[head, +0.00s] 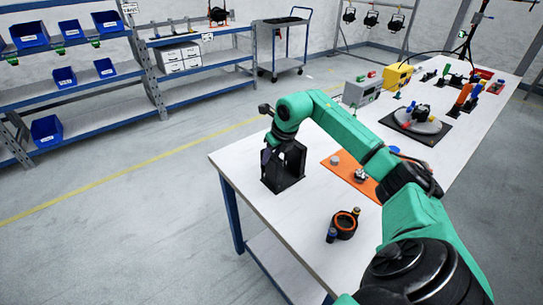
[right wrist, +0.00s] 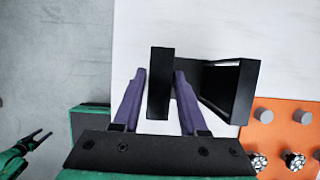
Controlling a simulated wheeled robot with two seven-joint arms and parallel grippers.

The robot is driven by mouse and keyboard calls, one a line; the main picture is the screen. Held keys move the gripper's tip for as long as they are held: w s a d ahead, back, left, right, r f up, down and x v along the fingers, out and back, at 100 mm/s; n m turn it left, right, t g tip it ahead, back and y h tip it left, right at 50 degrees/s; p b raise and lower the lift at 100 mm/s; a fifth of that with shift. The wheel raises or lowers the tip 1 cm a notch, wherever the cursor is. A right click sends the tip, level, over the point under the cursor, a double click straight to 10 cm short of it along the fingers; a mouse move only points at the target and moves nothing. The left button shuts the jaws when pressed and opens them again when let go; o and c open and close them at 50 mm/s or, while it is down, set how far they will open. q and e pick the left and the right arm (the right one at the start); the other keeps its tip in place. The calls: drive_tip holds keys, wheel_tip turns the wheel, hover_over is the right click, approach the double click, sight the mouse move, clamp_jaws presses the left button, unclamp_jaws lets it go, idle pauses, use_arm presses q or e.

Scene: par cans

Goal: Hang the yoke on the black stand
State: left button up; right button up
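A black frame-like form (head: 284,170), which looks like the stand, is upright near the table's left end. My right gripper (head: 267,153) is at its upper left, pointing down. In the right wrist view, its purple fingers (right wrist: 160,80) lie on either side of an upright black plate (right wrist: 160,60), very close to it. A second black piece (right wrist: 225,82) with a sloping face stands just right of the plate. I cannot tell which black part is yoke and which is stand, or whether the fingers grip. My left gripper (right wrist: 38,142) is away from the table, open and empty.
An orange mat (head: 335,170) with small metal parts lies right of the stand; it also shows in the right wrist view (right wrist: 275,132). A black-and-orange ring part (head: 345,222) stands nearer. A grey box (head: 362,92) and yellow case (head: 397,77) stand farther back. The table's front left is clear.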

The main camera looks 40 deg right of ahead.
idle(0.4)
drive_tip(key=o, duration=0.6)
drive_tip(key=shift+c, duration=0.2)
drive_tip(key=shift+r, duration=0.1)
drive_tip(key=v, duration=1.4)
drive_tip(key=shift+s+r+b, duration=0.15)
drive_tip(key=shift+s+b, duration=0.05)
drive_tip(key=shift+b, duration=0.15)
drive_tip(key=shift+a, duration=0.1)
